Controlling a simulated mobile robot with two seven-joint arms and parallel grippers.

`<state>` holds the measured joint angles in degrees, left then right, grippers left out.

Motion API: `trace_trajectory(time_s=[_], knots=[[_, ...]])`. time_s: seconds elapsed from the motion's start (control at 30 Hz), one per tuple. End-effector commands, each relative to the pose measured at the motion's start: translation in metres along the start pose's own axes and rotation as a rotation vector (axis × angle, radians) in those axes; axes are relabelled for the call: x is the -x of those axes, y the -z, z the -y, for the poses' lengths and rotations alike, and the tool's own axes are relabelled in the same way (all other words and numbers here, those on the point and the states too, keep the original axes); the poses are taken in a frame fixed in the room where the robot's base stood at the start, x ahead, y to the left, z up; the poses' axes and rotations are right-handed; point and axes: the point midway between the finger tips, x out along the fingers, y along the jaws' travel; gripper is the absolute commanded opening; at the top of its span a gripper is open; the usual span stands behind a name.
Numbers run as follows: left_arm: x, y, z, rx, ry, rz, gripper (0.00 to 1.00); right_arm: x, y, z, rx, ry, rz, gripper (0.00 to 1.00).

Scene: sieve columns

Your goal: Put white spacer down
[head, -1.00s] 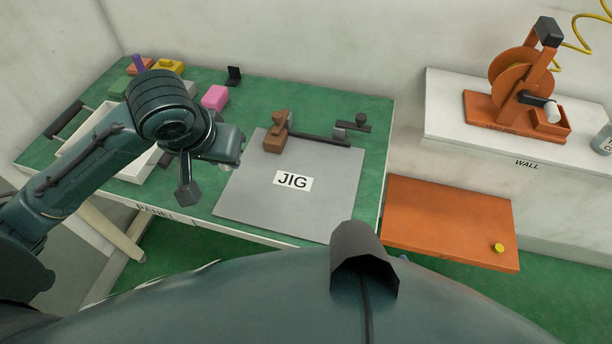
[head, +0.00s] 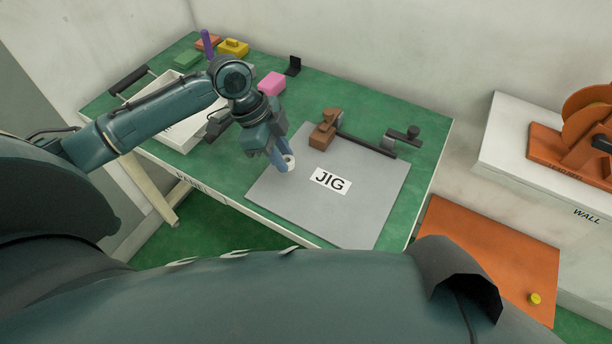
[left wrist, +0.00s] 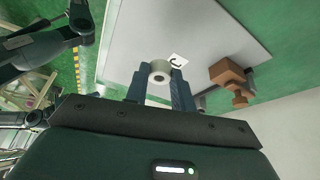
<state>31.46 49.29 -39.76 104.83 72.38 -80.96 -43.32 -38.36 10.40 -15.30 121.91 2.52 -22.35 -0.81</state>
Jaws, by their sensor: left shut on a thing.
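The white spacer (head: 289,161) is a short white ring with a dark hole. My left gripper (head: 284,163) is shut on it, over the left part of the grey plate marked JIG (head: 375,205). In the left wrist view the spacer (left wrist: 159,77) sits between the two blue-grey fingers, with the JIG plate (left wrist: 215,35) beyond it. I cannot tell whether the spacer touches the plate.
A brown block (head: 325,128) and a dark bar with a clamp (head: 400,140) stand at the plate's back edge. A white tray (head: 180,135), a pink block (head: 271,83) and other coloured blocks are at the back left. The plate's middle and front are clear.

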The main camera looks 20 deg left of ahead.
Motion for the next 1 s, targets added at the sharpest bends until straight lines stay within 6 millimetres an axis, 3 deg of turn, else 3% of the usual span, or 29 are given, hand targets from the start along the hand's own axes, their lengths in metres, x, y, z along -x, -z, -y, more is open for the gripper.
trace_trajectory(time_s=[0.1, 0.57, 0.93, 0.97, 1.0], knots=[[-0.022, -0.009, -0.001, 0.004, -0.003, 0.001, 0.04, -0.001, -0.001, 0.001, -0.004, 0.001, 0.000, 0.36], [-0.068, -0.028, -0.001, 0.003, 0.000, 0.002, 0.04, -0.001, -0.003, 0.001, -0.009, 0.001, 0.000, 0.36], [-0.072, -0.030, 0.000, 0.001, 0.002, 0.002, 0.04, -0.001, -0.004, 0.000, -0.010, 0.000, -0.001, 0.36], [-0.072, -0.030, 0.000, 0.001, 0.002, 0.002, 0.26, -0.001, -0.003, -0.001, -0.010, 0.000, -0.001, 0.36], [-0.072, -0.030, 0.000, 0.001, 0.002, 0.002, 0.29, -0.001, -0.003, -0.001, -0.010, 0.000, -0.001, 0.36]])
